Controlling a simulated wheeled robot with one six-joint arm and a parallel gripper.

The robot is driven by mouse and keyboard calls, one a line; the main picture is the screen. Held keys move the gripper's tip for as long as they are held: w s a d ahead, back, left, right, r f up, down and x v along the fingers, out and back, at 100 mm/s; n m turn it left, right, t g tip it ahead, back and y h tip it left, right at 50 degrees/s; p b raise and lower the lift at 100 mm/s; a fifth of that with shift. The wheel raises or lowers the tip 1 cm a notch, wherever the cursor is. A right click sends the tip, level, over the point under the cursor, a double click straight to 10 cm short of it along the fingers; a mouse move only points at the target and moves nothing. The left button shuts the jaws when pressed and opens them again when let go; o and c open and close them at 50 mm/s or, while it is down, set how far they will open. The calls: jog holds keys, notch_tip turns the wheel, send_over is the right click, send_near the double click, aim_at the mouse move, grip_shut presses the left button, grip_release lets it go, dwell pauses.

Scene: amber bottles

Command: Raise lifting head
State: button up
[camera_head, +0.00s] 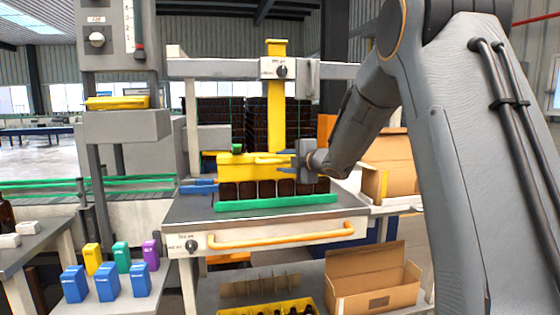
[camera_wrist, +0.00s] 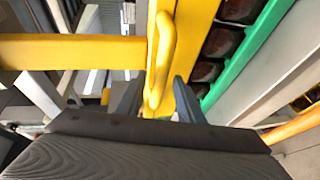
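The yellow lifting head (camera_head: 232,167) hangs from a yellow upright bar (camera_head: 276,110) on the grey frame, just above a row of dark amber bottles (camera_head: 266,189). A yellow handle sticks out from its front right; it fills the middle of the wrist view (camera_wrist: 161,50). My gripper (camera_head: 290,160) is at this handle. In the wrist view my gripper (camera_wrist: 158,92) has its dark fingers apart, one on each side of the handle's near end. Narrow gaps seem to show, and I see no firm contact.
The bottles stand behind a green rail (camera_head: 275,203) on a grey table with an orange drawer handle (camera_head: 280,236). Open cardboard boxes (camera_head: 372,280) stand at lower right and right. Small blue, yellow, green and purple cartons (camera_head: 108,283) stand at lower left.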

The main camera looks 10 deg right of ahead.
jog(key=shift+x, duration=1.05)
grip_shut()
jog(key=shift+r, duration=0.15)
